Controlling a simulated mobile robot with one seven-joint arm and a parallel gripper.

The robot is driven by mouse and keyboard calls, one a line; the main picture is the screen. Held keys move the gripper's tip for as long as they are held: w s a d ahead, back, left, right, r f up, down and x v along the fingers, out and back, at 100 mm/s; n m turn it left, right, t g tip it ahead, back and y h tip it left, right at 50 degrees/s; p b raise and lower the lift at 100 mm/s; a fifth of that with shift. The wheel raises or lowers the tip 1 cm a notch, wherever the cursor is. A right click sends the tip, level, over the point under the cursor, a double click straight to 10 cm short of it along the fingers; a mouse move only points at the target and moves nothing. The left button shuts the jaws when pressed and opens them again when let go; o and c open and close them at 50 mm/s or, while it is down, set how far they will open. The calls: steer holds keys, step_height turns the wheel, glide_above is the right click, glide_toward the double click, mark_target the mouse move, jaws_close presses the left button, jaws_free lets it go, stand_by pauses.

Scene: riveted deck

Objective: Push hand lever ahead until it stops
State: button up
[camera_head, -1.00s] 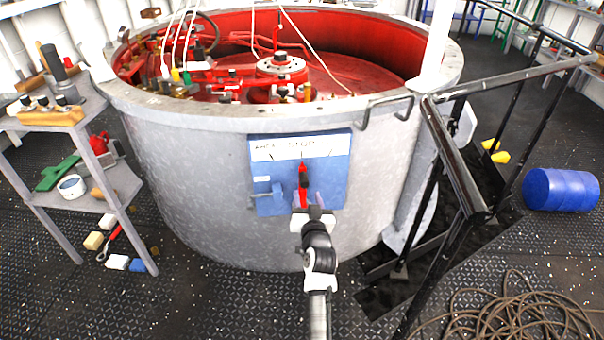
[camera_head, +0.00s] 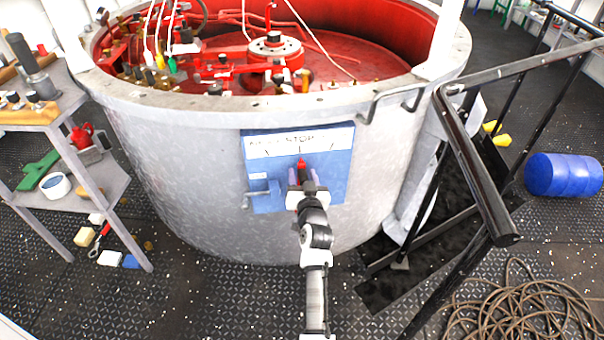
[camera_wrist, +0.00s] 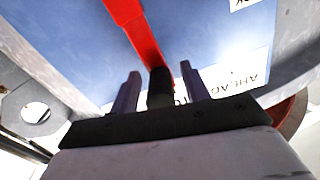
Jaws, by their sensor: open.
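The hand lever (camera_head: 301,164) is red and stands about upright in front of a blue panel (camera_head: 340,171) on the side of a grey drum. Its tip is near the STOP mark on the white label (camera_head: 328,140). In the wrist view the red lever (camera_wrist: 139,32) ends in a black grip (camera_wrist: 160,84). My gripper (camera_head: 303,178) is in front of the panel and covers the lever's lower part. In the wrist view my gripper (camera_wrist: 158,88) is open, with one finger on each side of the black grip. Gaps show on both sides; contact cannot be told.
A small handle (camera_head: 262,191) sticks out at the panel's lower left. Black railings (camera_head: 480,180) and a dark step stand to the right, with coiled rope (camera_head: 520,310) and a blue barrel (camera_head: 563,174) beyond. A grey shelf (camera_head: 100,180) with tools stands at left.

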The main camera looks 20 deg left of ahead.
steer(key=shift+c, duration=0.4)
jaws_close()
steer(key=shift+s+a+f+n, duration=0.15)
steer(key=shift+s+a+n, duration=0.35)
steer(key=shift+a, duration=0.25)
steer(key=shift+s+a+f+n, duration=0.15)
steer(key=shift+s+a+n, duration=0.2)
steer(key=shift+a+n, duration=0.3)
steer(key=shift+s+a, duration=0.25)
steer(key=shift+a, duration=0.25)
jaws_free()
steer(key=shift+o, duration=0.4)
steer(key=shift+w+d, duration=0.1)
steer(key=shift+d, duration=0.1)
